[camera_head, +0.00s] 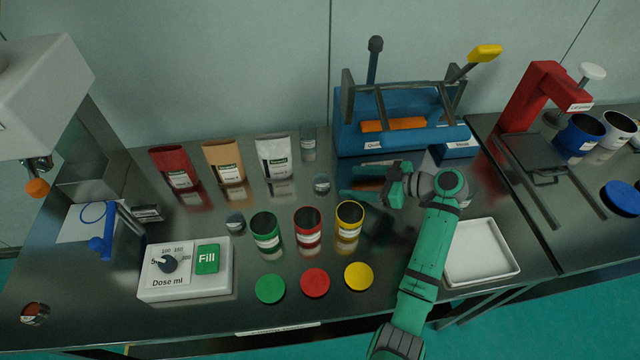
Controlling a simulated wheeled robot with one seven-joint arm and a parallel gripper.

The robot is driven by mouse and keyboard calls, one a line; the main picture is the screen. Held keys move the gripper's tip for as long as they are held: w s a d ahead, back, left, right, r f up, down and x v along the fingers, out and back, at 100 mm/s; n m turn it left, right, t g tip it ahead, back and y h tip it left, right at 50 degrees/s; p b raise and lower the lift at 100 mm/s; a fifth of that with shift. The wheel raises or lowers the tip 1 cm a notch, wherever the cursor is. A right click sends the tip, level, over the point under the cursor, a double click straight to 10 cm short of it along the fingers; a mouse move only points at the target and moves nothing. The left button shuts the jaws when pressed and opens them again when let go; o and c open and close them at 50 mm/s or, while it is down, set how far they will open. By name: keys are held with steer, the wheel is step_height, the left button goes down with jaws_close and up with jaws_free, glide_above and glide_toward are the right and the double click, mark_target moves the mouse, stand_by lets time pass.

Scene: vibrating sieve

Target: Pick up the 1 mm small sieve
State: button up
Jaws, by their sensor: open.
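Small round metal pieces that could be sieves stand on the steel bench; their labels are too small to read, so I cannot tell which is the 1 mm one. One metal piece (321,184) stands at the middle of the bench, another (235,223) left of the green container, and a taller one (308,148) near the wall. My gripper (348,184) is open and empty. Its two fingers point left, toward the middle metal piece, with a small gap between the fingertips and it.
Green (265,232), red (308,228) and yellow (349,221) open containers stand in front, their lids before them. Three bags (226,163) stand behind. A blue rack (352,140) is behind my gripper; a white tray (482,252) lies right. A dosing box (185,270) stands left.

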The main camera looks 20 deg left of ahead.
glide_toward(314, 182)
steer(key=shift+w+x, duration=0.2)
steer(key=shift+x, duration=2.6)
steer(key=shift+d+f, duration=0.1)
steer(key=shift+f, duration=0.05)
steer(key=c, duration=1.2)
